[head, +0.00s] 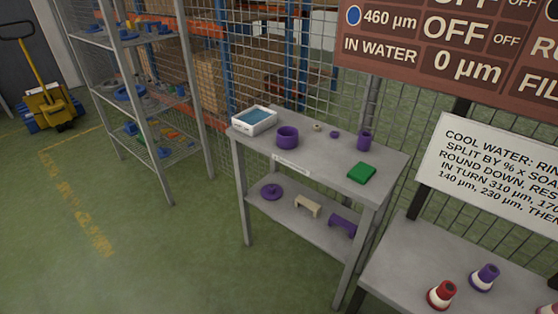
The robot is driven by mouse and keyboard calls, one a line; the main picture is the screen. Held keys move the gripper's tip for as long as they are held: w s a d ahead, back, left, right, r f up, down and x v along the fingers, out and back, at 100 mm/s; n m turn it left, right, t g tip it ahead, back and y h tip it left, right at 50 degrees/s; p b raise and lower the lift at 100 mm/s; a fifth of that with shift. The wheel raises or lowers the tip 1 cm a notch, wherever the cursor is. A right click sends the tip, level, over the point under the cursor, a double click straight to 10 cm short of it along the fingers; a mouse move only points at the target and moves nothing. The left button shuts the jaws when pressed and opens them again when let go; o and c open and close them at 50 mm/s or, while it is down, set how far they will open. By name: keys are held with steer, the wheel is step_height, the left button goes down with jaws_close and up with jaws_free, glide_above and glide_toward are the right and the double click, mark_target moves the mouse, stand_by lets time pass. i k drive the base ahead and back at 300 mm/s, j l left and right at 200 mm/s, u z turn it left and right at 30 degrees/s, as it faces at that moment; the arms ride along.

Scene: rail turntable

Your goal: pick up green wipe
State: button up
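The green wipe (362,173) is a small, flat, folded-looking green square. It lies on the top of a grey two-level table (330,165), near its right front corner. Nothing covers the wipe and nothing touches it. My gripper and arm do not show in the head view.
The table top also holds a white box with a blue top (254,121), a purple bowl (288,138) and a purple cup (364,140). Another bench (430,270) with red and purple cones stands at right. A shelf rack (190,110) stands left. Green floor is open at left front.

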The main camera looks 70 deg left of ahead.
mark_target(362, 173)
steer(key=u, duration=1.7)
steer(key=i+u, duration=0.7)
steer(key=i+l+u, duration=0.15)
steer(key=u, duration=0.2)
